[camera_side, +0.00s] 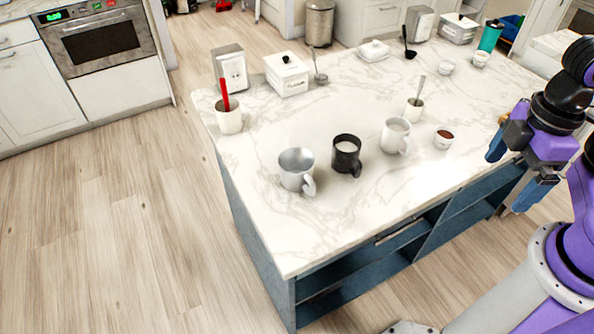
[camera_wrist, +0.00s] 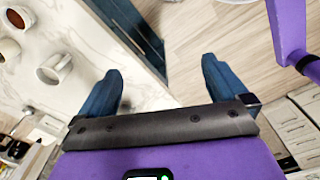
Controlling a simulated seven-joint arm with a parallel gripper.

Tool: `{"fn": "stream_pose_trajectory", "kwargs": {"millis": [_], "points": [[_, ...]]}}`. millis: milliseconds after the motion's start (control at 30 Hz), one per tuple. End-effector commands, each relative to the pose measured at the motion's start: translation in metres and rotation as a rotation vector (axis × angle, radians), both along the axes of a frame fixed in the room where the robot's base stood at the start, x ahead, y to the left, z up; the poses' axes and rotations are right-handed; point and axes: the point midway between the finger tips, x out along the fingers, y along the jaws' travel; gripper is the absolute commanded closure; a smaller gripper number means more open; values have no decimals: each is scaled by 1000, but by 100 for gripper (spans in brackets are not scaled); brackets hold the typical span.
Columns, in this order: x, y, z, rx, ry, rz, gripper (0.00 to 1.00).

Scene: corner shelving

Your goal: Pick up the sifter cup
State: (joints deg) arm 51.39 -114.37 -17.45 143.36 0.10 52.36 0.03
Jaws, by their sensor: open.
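A grey metallic-looking cup with a light handle (camera_side: 296,170) stands upright near the front left part of the counter in the side view. It looks most like the sifter cup, but I cannot be sure. A black mug (camera_side: 346,155) and a white mug (camera_side: 394,136) stand to its right in a row. My gripper (camera_side: 515,172) is open and empty, off the counter's right front edge and well apart from the cups. In the wrist view my gripper (camera_wrist: 162,68) shows two spread blue fingers with floor and counter edge between them.
A small bowl of brown contents (camera_side: 444,139) sits right of the white mug. Behind are a cup with a red utensil (camera_side: 229,117), a white box (camera_side: 287,75) and a cup with a spoon (camera_side: 414,110). The marble counter (camera_side: 340,235) is clear in front of the cups.

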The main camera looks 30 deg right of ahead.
Motion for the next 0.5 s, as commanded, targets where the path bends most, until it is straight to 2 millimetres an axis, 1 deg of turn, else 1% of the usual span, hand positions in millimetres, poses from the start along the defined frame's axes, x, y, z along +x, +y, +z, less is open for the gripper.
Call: {"fn": "stream_pose_trajectory", "kwargs": {"millis": [133, 233, 367, 500], "points": [[4, 1, -1, -18, -5, 16, 0], [16, 6, -6, -81, -24, 75, 0], [47, 19, -16, -231, -74, 223, 0], [86, 42, -29, -416, -138, 418, 0]]}}
